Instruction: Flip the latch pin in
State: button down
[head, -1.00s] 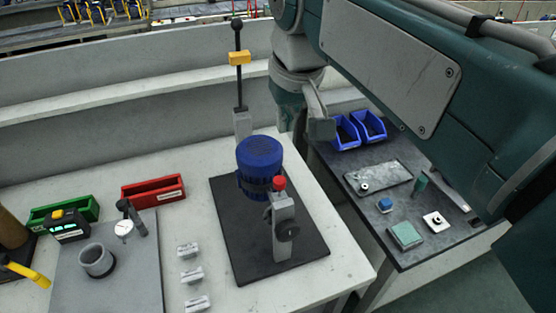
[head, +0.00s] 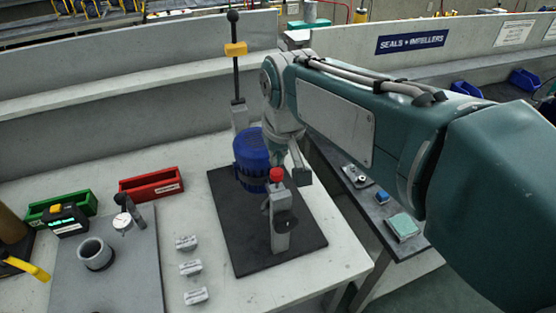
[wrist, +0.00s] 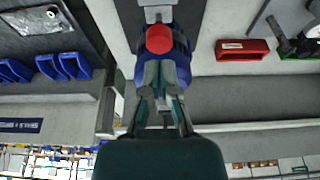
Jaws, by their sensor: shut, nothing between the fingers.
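I cannot tell which part is the latch pin. My gripper (wrist: 163,68) is shut and empty. In the wrist view its fingertips are just below the red cap (wrist: 159,39), in front of the blue body (wrist: 178,58); contact cannot be told. In the head view the arm's end is beside the blue body, just behind the red cap.
A tall black rod with a yellow collar (head: 236,49) stands behind the blue body. Red (head: 152,186) and green (head: 62,207) bins, a grey plate (head: 118,280) with a ring and gauge, and several small labelled blocks lie left. A darker side table (head: 395,247) holds small parts.

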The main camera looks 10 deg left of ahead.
aim_at(278, 173)
jog(key=shift+f, duration=0.95)
jog(key=shift+d+f, duration=0.1)
jog(key=shift+f, duration=1.05)
jog(key=v, duration=0.4)
jog(key=w+a+v, duration=0.1)
jog(key=v, duration=0.1)
jog(key=shift+r, duration=0.6)
jog(key=v, duration=0.7)
jog(key=shift+d+r, duration=0.15)
jog(key=shift+d, duration=0.05)
